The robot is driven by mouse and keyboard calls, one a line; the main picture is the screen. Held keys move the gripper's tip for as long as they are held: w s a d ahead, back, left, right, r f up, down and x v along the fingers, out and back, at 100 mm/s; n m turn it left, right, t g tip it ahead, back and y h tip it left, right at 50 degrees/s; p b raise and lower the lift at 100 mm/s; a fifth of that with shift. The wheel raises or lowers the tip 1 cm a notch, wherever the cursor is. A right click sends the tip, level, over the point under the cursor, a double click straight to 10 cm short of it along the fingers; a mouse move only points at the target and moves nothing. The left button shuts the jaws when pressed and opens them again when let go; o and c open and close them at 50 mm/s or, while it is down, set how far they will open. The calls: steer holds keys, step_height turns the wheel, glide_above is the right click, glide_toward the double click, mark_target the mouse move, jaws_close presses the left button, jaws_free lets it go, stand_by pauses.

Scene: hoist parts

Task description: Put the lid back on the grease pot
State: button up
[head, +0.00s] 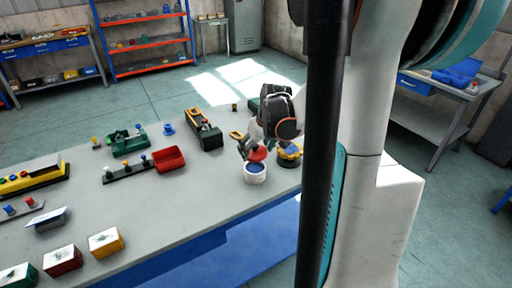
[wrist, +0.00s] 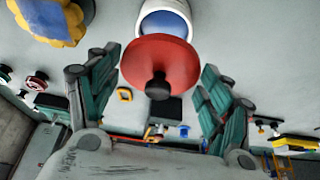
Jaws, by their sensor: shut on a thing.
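The red lid (head: 258,153) has a black knob. In the wrist view the lid (wrist: 160,62) sits between the two fingers, its knob toward the palm. My gripper (head: 262,147) is shut on the lid, with the fingers at its sides; it also shows in the wrist view (wrist: 158,75). The white grease pot (head: 255,178), blue inside, stands upright on the table just below the lid in the head view. In the wrist view the lid partly covers the pot (wrist: 166,20). The pot's blue inside shows, so the lid is not seated on it.
A yellow and blue object (head: 289,155) stands close right of the pot, near the table (head: 190,215) edge. A red bin (head: 170,159), a yellow and black device (head: 203,130) and a green part (head: 128,142) stand to the left. The table front of the pot is clear.

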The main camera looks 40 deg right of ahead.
steer(key=shift+f+b, duration=1.9)
steer(key=shift+f, duration=0.9)
steer(key=shift+f, duration=0.15)
steer(key=o, duration=1.1)
steer(key=shift+o, duration=0.4)
steer(key=shift+r+p, duration=2.55)
steer(key=shift+r, duration=1)
